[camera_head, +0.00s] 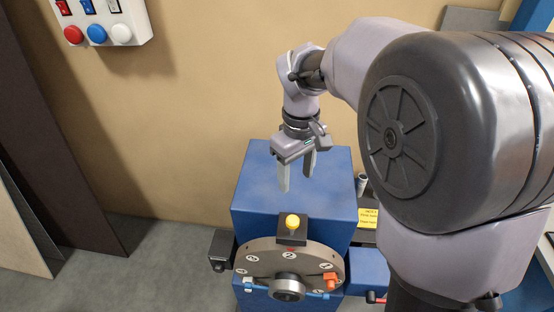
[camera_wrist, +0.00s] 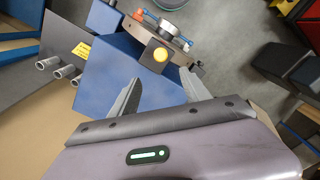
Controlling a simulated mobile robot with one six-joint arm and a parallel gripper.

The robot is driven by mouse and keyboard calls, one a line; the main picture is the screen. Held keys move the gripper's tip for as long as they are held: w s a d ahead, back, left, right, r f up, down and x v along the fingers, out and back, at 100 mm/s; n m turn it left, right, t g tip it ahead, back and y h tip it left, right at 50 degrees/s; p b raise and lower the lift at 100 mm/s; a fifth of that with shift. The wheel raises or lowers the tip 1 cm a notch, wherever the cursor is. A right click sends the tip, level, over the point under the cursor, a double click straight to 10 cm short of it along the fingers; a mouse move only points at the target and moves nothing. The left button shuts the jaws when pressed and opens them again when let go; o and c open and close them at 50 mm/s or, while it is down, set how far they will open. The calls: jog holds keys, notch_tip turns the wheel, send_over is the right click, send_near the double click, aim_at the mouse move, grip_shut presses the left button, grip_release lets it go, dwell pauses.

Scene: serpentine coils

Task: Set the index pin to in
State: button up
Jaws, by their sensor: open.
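The yellow knob, which looks like the index pin (camera_head: 292,221), sits on a black block (camera_head: 291,237) at the top of a round numbered plate (camera_head: 262,262). I cannot tell whether the pin is in or out. The plate is on the front of a blue housing (camera_head: 262,182). My gripper (camera_head: 297,183) is open and empty, pointing down above the housing top, behind the knob. In the wrist view the yellow knob (camera_wrist: 160,55) shows just beyond the gap between my fingertips (camera_wrist: 160,76), apart from them.
An orange clamp (camera_head: 331,280) and a central hub (camera_head: 287,287) are on the plate. A black block (camera_head: 220,248) sticks out at the housing's left. A wall panel with coloured buttons (camera_head: 98,25) hangs at upper left. Several grey tubes (camera_wrist: 58,67) stand beside the housing.

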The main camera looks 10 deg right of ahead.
aim_at(293, 219)
notch_tip(293, 219, down, 17)
jog(key=shift+s+a+r+b, duration=0.1)
jog(key=shift+s+b, duration=0.05)
jog(key=shift+b, duration=1)
jog(key=shift+c, duration=0.2)
grip_shut()
